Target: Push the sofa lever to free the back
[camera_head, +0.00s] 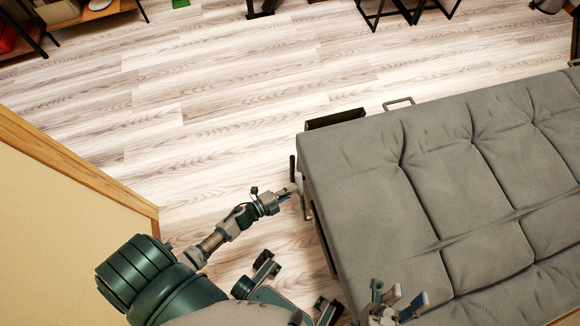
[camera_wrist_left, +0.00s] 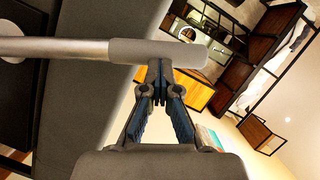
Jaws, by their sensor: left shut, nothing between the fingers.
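The grey sofa (camera_head: 370,165) fills the right of the head view, its cushioned top lying flat. A lever with a dark grip (camera_head: 292,168) stands at its left end. In the left wrist view the lever (camera_wrist_left: 155,52) is a pale metal rod with a thick grey grip, crossing in front of my fingers. My left gripper (camera_head: 294,188) is shut and empty beside the lever; its fingertips (camera_wrist_left: 159,88) are right at the grip, and I cannot tell whether they touch. My right gripper (camera_head: 405,299) is open over the sofa's near edge, with nothing visible between its fingers.
A beige wall with wooden trim (camera_head: 75,160) stands at the left. Shelves (camera_head: 85,15) and black-framed furniture (camera_head: 400,10) line the back. The wood floor (camera_head: 220,90) between them and the sofa is clear. A metal loop (camera_head: 398,103) sticks out at the sofa's far side.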

